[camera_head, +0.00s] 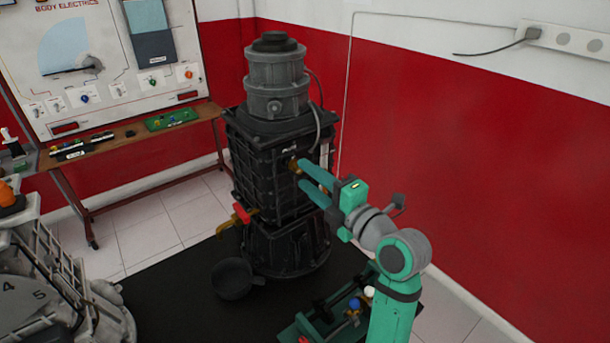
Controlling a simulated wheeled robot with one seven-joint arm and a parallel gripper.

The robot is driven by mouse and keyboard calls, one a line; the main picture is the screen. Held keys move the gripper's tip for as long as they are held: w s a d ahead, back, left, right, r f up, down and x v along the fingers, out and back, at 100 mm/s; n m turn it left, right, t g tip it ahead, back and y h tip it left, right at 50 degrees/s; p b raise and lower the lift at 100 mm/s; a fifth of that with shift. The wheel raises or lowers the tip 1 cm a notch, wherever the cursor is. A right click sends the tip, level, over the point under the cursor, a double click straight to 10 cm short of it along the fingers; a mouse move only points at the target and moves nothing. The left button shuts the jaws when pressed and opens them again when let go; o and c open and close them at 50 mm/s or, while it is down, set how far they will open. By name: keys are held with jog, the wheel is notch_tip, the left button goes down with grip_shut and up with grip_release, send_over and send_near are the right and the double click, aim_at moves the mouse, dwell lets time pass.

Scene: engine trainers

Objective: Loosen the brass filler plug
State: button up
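The brass filler plug (294,165) is a small brass-coloured piece on the right part of the front face of the tall black engine unit (268,165). My gripper (302,174) reaches in from the right, its two green fingers pointing at that face. The fingers are visibly apart. The upper fingertip is right at the plug and overlaps part of it in the picture. The lower fingertip is below it. I cannot tell whether the upper finger touches the plug.
A brass and red fitting (241,213) sticks out low on the unit's left. A dark round pan (233,278) is at its foot. A green tray with tools (310,327) lies below my arm. Another engine (45,290) stands at left. A red wall (430,150) is behind.

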jog(key=v, duration=0.9)
jog(key=shift+f, duration=0.1)
